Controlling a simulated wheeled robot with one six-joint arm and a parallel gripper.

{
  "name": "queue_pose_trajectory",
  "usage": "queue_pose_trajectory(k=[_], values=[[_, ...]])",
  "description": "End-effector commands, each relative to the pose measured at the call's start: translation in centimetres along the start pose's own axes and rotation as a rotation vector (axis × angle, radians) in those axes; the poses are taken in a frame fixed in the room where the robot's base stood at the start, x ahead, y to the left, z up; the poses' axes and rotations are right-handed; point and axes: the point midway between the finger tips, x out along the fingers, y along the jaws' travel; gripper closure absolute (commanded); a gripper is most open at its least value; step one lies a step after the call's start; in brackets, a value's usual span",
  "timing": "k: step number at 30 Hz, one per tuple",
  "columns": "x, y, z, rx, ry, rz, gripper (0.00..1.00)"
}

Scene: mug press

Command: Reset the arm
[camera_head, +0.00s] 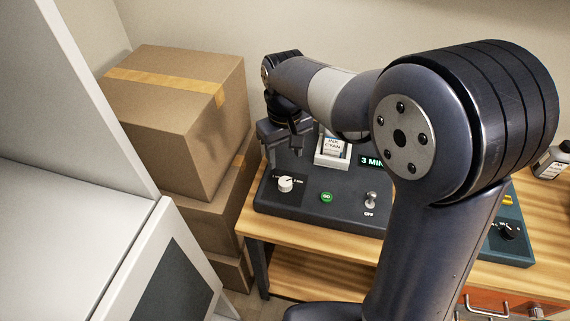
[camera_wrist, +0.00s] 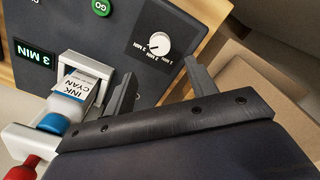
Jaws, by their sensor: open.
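My arm reaches from the right over a dark machine (camera_head: 320,208) on the wooden table. My gripper (camera_head: 282,150) is above the back left part of the machine. It is open, with its two fingers apart and nothing between them in the wrist view (camera_wrist: 160,85). A white holder with a label reading "INK CYAN" (camera_head: 334,148) sits on the machine beside the gripper. In the wrist view this ink label (camera_wrist: 85,85) is left of the fingers, with a blue part (camera_wrist: 58,124) near it. My upper arm hides the machine's right side.
The panel has a white dial (camera_head: 285,184), a green GO button (camera_head: 326,197), a switch (camera_head: 371,200) at OFF and a "3 MIN" display (camera_head: 371,161). Cardboard boxes (camera_head: 175,115) are stacked left of the table. A teal device (camera_head: 510,240) is at right.

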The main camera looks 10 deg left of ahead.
Motion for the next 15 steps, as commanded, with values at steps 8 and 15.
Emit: queue_pose_trajectory(k=[8,15], values=[[-1.23,0.00,0.01,0.000,0.001,0.000,0.46],[-1.09,0.00,0.01,0.000,0.000,0.000,0.46]])
